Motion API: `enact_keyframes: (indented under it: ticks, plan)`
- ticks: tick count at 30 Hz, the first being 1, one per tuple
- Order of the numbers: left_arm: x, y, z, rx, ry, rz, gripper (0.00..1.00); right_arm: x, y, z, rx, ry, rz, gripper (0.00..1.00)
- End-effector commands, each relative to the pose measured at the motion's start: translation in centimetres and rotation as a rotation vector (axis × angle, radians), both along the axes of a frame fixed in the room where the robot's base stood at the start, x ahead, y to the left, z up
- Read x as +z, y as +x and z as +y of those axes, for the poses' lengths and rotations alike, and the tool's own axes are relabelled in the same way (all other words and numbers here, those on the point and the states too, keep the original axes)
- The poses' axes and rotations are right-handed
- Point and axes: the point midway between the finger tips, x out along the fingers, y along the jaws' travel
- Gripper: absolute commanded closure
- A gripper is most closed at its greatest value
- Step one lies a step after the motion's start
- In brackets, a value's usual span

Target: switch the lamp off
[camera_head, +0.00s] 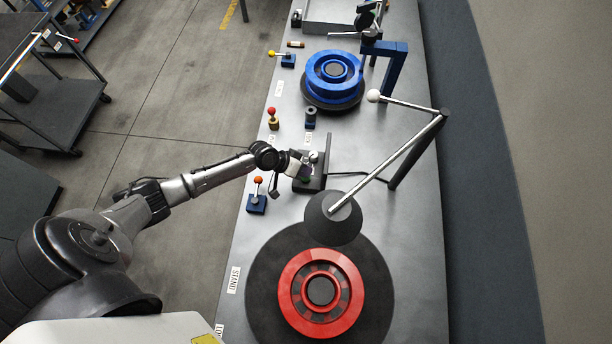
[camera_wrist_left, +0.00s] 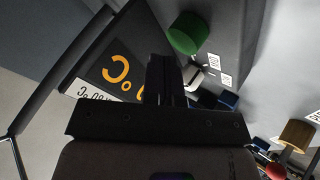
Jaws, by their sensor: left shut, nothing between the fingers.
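The lamp has a dark conical shade (camera_head: 333,219) above the near end of the bench, on a jointed silver arm (camera_head: 400,150). I see the shade from above, so I cannot tell whether it is lit. My left gripper (camera_head: 306,168) is shut and empty, at a dark box (camera_head: 321,172) beside the lamp post. In the left wrist view its closed fingers (camera_wrist_left: 165,80) partly hide a dark panel with orange figures (camera_wrist_left: 118,70). A green knob (camera_wrist_left: 188,33) stands just beyond the fingers. I cannot tell whether they touch anything. The right gripper is out of view.
A red wheel (camera_head: 286,289) lies on a dark round plate near the lamp shade. A blue wheel (camera_head: 318,72) lies farther along. Small ball-topped levers, one orange (camera_head: 258,180) and one red (camera_head: 271,111), line the left bench edge.

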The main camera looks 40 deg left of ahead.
Motion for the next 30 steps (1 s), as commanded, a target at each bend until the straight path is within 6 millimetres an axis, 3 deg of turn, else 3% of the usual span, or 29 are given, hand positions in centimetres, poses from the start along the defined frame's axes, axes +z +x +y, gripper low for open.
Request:
enact_keyframes:
  ticks: [21,30]
  plan:
    - [5.9,0.0,0.0,-0.001,0.001,0.0,1.0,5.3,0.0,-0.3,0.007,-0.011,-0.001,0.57]
    - [6.0,0.0,0.0,-0.001,0.001,0.0,1.0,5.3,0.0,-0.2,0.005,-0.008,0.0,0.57]
